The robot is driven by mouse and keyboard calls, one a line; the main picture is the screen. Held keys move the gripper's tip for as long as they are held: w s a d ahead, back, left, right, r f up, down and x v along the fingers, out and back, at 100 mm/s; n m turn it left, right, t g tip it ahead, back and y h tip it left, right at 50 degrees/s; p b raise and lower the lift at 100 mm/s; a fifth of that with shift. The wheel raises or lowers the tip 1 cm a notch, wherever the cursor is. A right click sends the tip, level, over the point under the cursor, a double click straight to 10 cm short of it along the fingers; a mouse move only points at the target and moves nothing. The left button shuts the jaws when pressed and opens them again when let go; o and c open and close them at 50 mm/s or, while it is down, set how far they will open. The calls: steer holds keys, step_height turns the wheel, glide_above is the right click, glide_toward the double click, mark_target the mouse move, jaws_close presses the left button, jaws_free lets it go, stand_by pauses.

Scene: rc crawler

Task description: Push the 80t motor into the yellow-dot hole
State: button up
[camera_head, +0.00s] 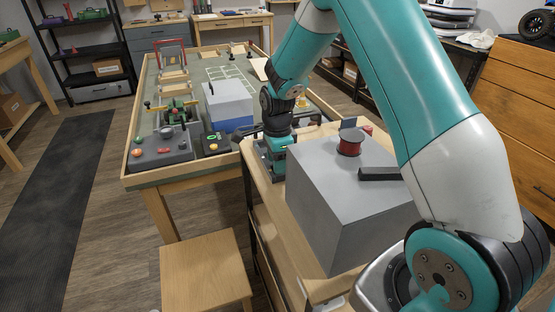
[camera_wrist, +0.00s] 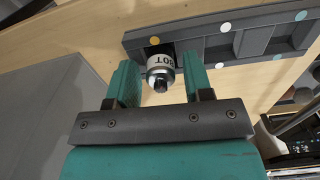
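The motor (camera_wrist: 160,68), a silver can with a white label lettered 80T, stands between my fingers in the wrist view. Its far end is at the dark opening of the grey holder (camera_wrist: 192,48) under the yellow dot (camera_wrist: 155,40); how deep it sits cannot be told. My gripper (camera_wrist: 160,80) is open around the motor, with a narrow gap showing on both sides. In the head view my gripper (camera_head: 272,150) points down at the wooden bench, beside the large grey box.
The large grey box (camera_head: 335,205) stands close beside my gripper, with a red spool (camera_head: 349,143) and a black bar (camera_head: 381,174) on top. White and blue dots mark other holder bays. A table (camera_head: 150,182) with several fixtures lies beyond.

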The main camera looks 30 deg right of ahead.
steer(key=shift+o, duration=0.2)
step_height(320, 180, up, 12)
steer(key=s+a+r+n+y, duration=0.1)
steer(key=s+a+r+n, duration=0.1)
steer(key=s+a+n, duration=0.4)
steer(key=s+a+r+n+y, duration=0.1)
steer(key=s+a+r+n, duration=0.2)
steer(key=s+n, duration=0.9)
steer(key=s+a+r+n+y, duration=0.2)
steer(key=s+a+n, duration=0.7)
steer(key=n, duration=0.1)
steer(key=shift+s+r+b, duration=0.25)
steer(key=shift+s+b, duration=0.1)
steer(key=shift+b, duration=0.1)
steer(key=shift+a, duration=0.1)
